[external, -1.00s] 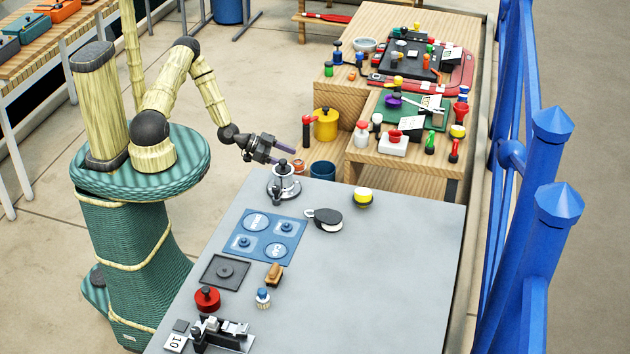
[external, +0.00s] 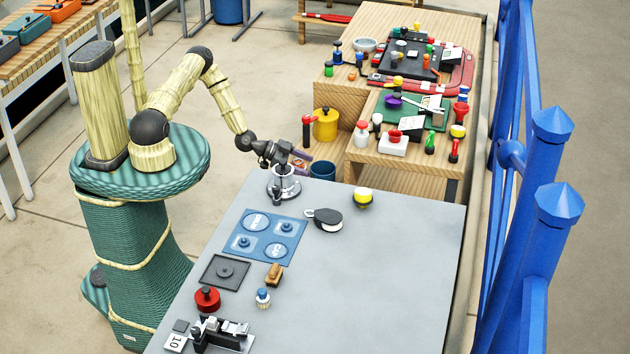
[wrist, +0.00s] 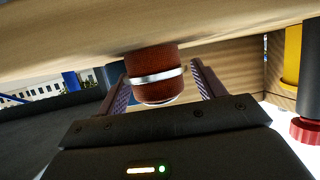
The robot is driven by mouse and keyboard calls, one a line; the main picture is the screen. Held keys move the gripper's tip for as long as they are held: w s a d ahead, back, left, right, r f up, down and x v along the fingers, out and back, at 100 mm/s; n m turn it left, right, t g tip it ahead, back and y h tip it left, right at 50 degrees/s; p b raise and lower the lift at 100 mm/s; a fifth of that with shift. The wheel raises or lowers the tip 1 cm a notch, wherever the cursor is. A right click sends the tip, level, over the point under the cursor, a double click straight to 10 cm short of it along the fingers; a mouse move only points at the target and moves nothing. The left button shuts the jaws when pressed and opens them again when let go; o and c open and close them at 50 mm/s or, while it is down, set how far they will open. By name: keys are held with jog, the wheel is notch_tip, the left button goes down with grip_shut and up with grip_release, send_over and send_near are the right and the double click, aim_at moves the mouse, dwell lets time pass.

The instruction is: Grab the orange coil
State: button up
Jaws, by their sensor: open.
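The orange coil (wrist: 155,88) shows in the wrist view as a rust-orange cylinder with a pale band around it. It is between the two purple-grey fingers of my gripper (wrist: 160,73), with a visible gap at the left and right. In the external view my gripper (external: 301,161) is just beyond the far edge of the grey table, above and behind the silver stand. A bit of the orange coil (external: 298,163) shows there by the fingers, mostly hidden. The gripper is open. I cannot tell what the coil rests on.
The silver stand (external: 284,187) is close below my gripper on the grey table (external: 390,270). A dark blue cup (external: 322,170), a yellow canister (external: 325,125) and a red-topped post (external: 308,130) are close by to the right. The grey table's right side is clear.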

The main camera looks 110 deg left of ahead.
aim_at(303, 162)
jog(key=c, duration=1.2)
jog(key=shift+o, duration=0.2)
jog(key=shift+r, duration=0.1)
notch_tip(303, 162, up, 10)
jog(key=shift+f, duration=0.1)
